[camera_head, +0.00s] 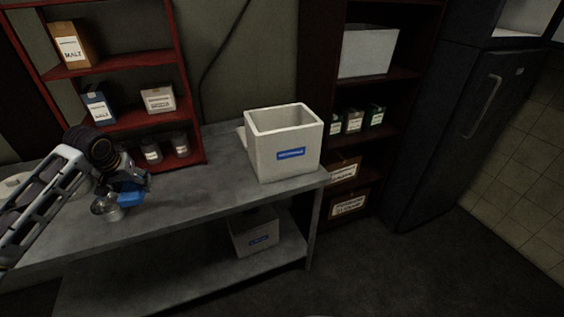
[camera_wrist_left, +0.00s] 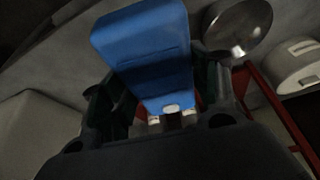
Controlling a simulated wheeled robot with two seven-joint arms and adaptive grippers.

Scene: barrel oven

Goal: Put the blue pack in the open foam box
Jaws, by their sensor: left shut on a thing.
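My left gripper (camera_head: 133,184) is at the left part of the grey table, shut on the blue pack (camera_head: 130,198). In the left wrist view the blue pack (camera_wrist_left: 148,50) stands out from between the fingers of the left gripper (camera_wrist_left: 168,105). The open foam box (camera_head: 257,150) is white with a blue label and stands on the right end of the table. Its top is open, and the part of its inside that shows looks empty. The pack is well to the left of the box. My right gripper is not in view.
A metal bowl-like thing (camera_head: 107,206) is beside the pack; a round metal thing also shows in the left wrist view (camera_wrist_left: 238,24). A red shelf (camera_head: 130,119) with packages and jars stands behind the table. The table top (camera_head: 195,194) is clear between gripper and box. Another white box (camera_head: 252,233) is on the lower shelf.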

